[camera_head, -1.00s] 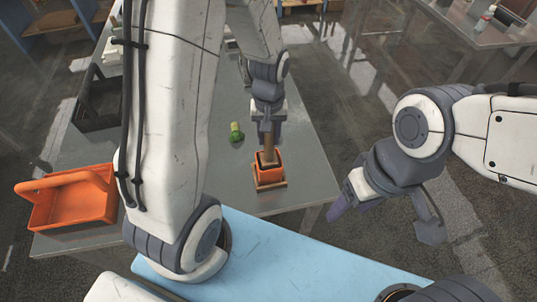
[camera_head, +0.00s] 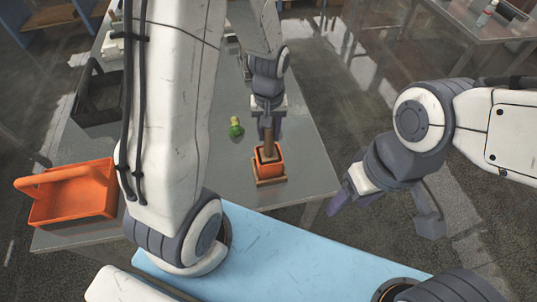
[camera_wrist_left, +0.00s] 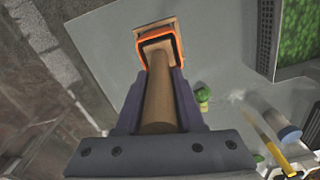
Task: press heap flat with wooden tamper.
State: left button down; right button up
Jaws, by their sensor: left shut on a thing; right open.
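My left gripper (camera_head: 268,132) is shut on the wooden tamper (camera_head: 269,146), a round brown rod that points down. Its lower end is inside an orange square container (camera_head: 269,168) on a wooden base near the table's right edge. In the left wrist view the tamper (camera_wrist_left: 159,95) runs between the fingers into the orange-rimmed container (camera_wrist_left: 142,36). The heap is hidden by the tamper and the container walls. My right gripper (camera_head: 385,215) is open and empty, off to the right, beyond the table edge.
A small green object (camera_head: 236,128) stands left of the container on the grey table (camera_head: 215,165). An orange handled basket (camera_head: 70,195) is at the left, with a black crate (camera_head: 98,98) behind it. The left wrist view also shows a yellow-handled tool (camera_wrist_left: 263,132).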

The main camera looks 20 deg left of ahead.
aim_at(269, 149)
pick_arm(q)
jog(key=shift+f+b, duration=2.8)
jog(key=shift+f, duration=1.2)
jog(key=shift+r, duration=0.15)
notch_tip(269, 149, up, 10)
jog(key=p, duration=0.9)
jog(key=shift+r+p, duration=2.25)
jog(key=shift+r, duration=0.1)
